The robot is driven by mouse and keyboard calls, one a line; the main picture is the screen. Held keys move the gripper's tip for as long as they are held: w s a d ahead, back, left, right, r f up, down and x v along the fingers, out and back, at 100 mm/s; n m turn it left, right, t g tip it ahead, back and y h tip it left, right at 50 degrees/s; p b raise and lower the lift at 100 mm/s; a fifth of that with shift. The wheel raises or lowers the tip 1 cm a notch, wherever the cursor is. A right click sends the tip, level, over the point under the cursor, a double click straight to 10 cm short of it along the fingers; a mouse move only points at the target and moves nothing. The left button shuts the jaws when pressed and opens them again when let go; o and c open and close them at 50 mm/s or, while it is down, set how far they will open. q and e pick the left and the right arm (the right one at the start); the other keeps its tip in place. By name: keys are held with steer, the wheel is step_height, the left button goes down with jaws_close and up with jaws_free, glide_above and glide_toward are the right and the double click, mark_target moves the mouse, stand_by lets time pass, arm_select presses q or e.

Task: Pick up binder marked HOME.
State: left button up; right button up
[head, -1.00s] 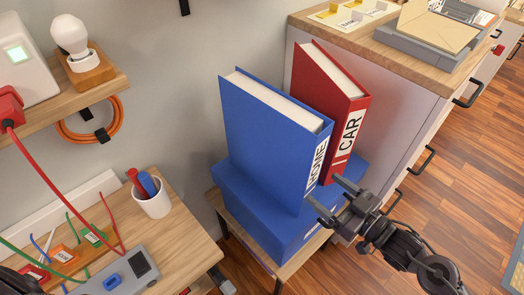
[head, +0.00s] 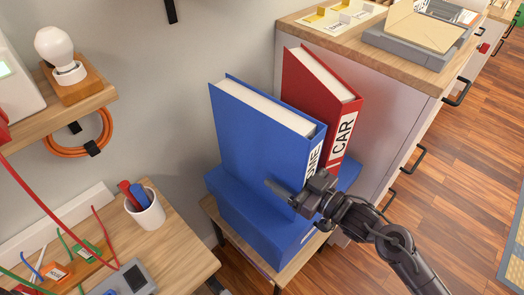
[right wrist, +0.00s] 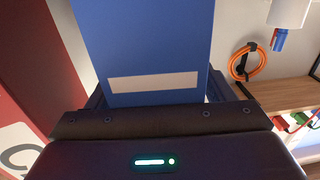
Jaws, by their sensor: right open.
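The blue binder (head: 262,128) stands upright on a flat blue box (head: 245,215). Its spine label is partly covered by my right gripper; only the end of the word shows, and a second earlier it read HOME. My right gripper (head: 293,190) is open at the lower spine, with one finger along the binder's left cover; the other finger is mostly hidden. In the right wrist view, the blue binder (right wrist: 150,40) with a white strip stands between the open fingers (right wrist: 155,95). My left gripper is not in view.
A red binder marked CAR (head: 312,95) stands close to the right of the blue one; it also shows in the right wrist view (right wrist: 25,110). A wooden-topped cabinet (head: 305,25) is behind. A desk with a pen cup (head: 147,212) is at left.

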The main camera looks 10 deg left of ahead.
steer(key=c, duration=1.4)
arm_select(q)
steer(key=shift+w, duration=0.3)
arm_select(e)
steer(key=shift+r, duration=0.15)
steer(key=shift+c, duration=0.9)
